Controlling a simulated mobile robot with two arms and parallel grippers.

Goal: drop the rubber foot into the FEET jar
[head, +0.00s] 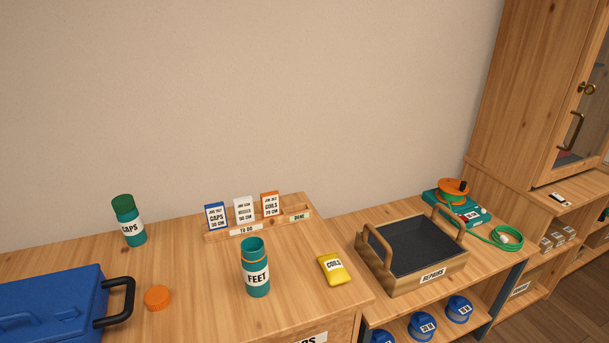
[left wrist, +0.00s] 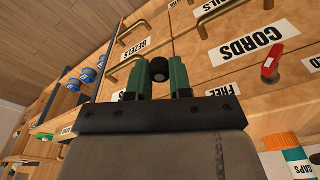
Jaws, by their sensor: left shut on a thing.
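The FEET jar (head: 256,280) stands upright on the wooden counter in the head view. It is teal with an orange ring near the top, and its mouth is open. An orange lid (head: 157,298) lies on the counter to its left. In the left wrist view my left gripper (left wrist: 158,72) has its green fingers shut on a small black round rubber foot (left wrist: 158,71). Labelled drawer fronts fill the view beyond it. Neither gripper shows in the head view, so the foot's distance from the jar cannot be told. My right gripper is in no view.
A green-lidded CAPS jar (head: 130,224), a blue case (head: 50,305), a card rack (head: 228,234) and a yellow COILS packet (head: 331,270) surround the jar. The REPAIRS tray (head: 454,270) stands right. A red object (left wrist: 271,66) shows by the CORDS drawer (left wrist: 225,48).

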